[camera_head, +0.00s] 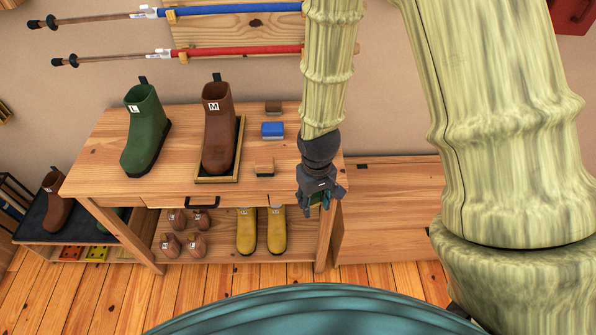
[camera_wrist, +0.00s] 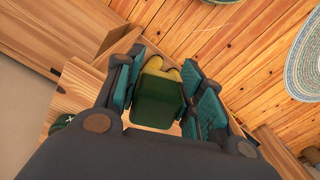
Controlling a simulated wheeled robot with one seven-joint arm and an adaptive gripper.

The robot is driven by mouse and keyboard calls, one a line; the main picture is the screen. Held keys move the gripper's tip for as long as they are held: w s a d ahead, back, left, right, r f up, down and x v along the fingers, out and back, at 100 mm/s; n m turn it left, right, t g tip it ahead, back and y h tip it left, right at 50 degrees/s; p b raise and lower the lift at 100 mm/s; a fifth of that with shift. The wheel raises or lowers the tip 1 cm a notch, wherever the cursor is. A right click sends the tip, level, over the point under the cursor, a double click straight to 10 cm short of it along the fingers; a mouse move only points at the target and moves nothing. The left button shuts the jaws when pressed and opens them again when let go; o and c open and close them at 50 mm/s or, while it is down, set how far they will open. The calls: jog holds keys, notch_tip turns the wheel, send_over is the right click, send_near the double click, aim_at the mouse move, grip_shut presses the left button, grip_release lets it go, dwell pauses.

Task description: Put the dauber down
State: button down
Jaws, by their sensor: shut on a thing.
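My gripper (camera_head: 320,203) is shut on a dark green block, which I take to be the dauber (camera_wrist: 158,104). In the wrist view, the block sits between the teal finger pads (camera_wrist: 160,88). In the head view my gripper hangs at the right end of the wooden bench (camera_head: 130,178) and mostly hides the block. I cannot tell its exact height above the bench.
The bench top holds a green boot (camera_head: 145,132), a brown boot (camera_head: 217,135) on a dark tray (camera_head: 236,168), and a blue-topped block (camera_head: 272,130) between two brown-topped blocks (camera_head: 264,169). Yellow boots (camera_head: 247,232) stand on the lower shelf. Poles hang on the wall.

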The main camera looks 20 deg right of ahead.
jog(key=w+p, duration=0.1)
jog(key=w, duration=0.4)
jog(key=w+f+p, duration=0.1)
jog(key=w+p, duration=0.1)
jog(key=w, duration=0.3)
jog(key=w+p, duration=0.2)
jog(key=w, duration=0.3)
jog(key=shift+w+d+f, duration=0.2)
jog(key=shift+d, duration=0.15)
jog(key=shift+f+p, duration=0.9)
jog(key=shift+f, duration=0.9)
jog(key=shift+s+f+b, duration=0.2)
jog(key=shift+f+b, duration=0.15)
jog(key=shift+f, duration=0.1)
jog(key=shift+s+f, duration=0.15)
jog(key=c, duration=0.9)
grip_release()
jog(key=shift+a+f, duration=0.1)
jog(key=shift+w+f, duration=0.2)
jog(key=shift+r, duration=0.3)
